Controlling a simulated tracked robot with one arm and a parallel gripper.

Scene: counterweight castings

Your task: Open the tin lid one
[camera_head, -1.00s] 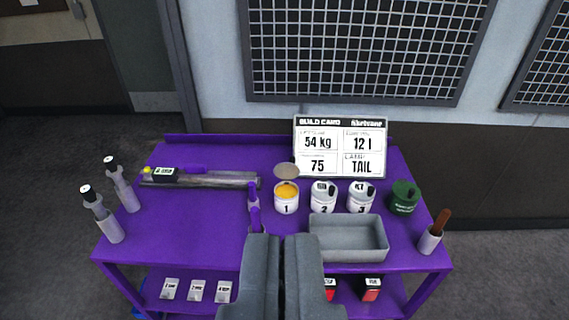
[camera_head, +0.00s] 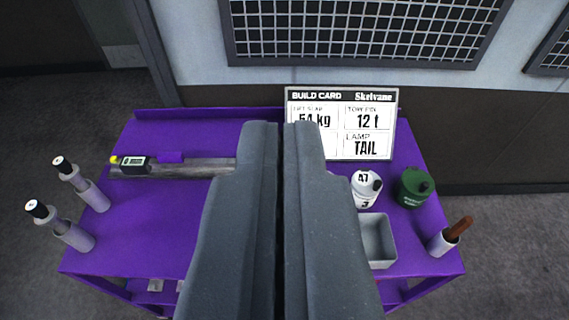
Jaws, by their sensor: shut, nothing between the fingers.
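My gripper (camera_head: 281,130) fills the middle of the view, its two grey fingers side by side with only a thin dark gap and nothing held. It stands in front of the spot where tin 1 and tin 2 were seen earlier, so both are hidden now, and so is the lid of tin 1.
A grey tray (camera_head: 382,262) is partly hidden behind my gripper. A green container (camera_head: 413,187) and a brown-handled tool in a white cup (camera_head: 450,237) stand right. The build card (camera_head: 370,150) stands behind. Two bottles (camera_head: 82,185) stand left.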

